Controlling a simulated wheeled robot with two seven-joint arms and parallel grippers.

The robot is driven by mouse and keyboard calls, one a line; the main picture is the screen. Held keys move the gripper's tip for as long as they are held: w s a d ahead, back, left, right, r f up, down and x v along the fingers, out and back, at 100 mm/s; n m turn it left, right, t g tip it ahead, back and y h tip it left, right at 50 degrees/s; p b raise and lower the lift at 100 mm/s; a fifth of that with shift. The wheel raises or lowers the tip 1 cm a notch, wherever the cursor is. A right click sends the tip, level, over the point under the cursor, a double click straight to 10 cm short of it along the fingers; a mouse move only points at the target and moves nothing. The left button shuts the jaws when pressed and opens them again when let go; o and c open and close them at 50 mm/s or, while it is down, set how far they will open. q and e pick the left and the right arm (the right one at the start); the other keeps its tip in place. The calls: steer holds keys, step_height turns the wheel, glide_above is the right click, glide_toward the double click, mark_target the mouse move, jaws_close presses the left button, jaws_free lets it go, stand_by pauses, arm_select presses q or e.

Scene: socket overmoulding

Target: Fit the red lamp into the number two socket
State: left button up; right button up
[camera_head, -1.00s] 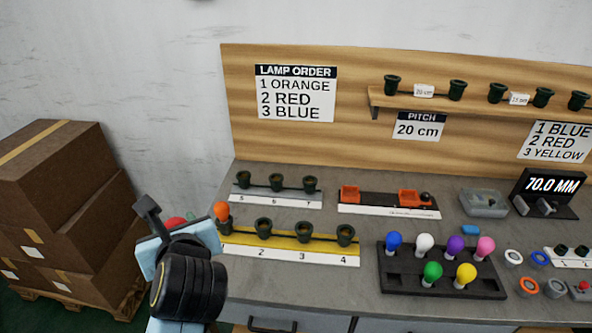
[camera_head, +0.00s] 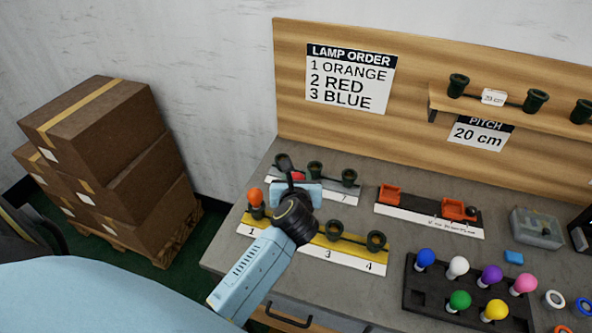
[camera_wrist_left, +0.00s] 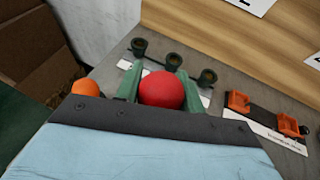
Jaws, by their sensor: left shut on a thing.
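My left gripper (camera_head: 297,172) is shut on the red lamp (camera_wrist_left: 162,91), which shows as a red ball between the green fingers in the left wrist view. In the head view only a bit of the red lamp (camera_head: 298,177) shows past the gripper. The gripper is over the yellow strip (camera_head: 312,246) of numbered sockets, near position two. The number two socket is hidden behind my wrist. An orange lamp (camera_head: 255,196) stands in socket one, left of the gripper. Sockets three (camera_head: 335,228) and four (camera_head: 376,240) are empty. My right gripper is not in view.
A grey row of empty sockets (camera_head: 349,178) stands just behind the yellow strip. A black tray (camera_head: 414,300) with several coloured lamps is at the right. Orange holders (camera_head: 389,194) stand behind it. A sign (camera_head: 348,78) lists orange, red, blue.

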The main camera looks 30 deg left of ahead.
arm_select(q)
steer(key=shift+a+f, duration=0.4)
steer(key=shift+f, duration=0.2)
steer(key=shift+d, duration=0.1)
step_height(320, 180, down, 5)
steer(key=b, duration=0.3)
steer(key=shift+r, duration=0.1)
steer(key=shift+f+b, duration=0.5)
steer(key=shift+p, duration=0.65)
stand_by(1.1)
steer(key=shift+f+b, duration=1.05)
steer(key=shift+f, duration=0.2)
steer(key=o, duration=1)
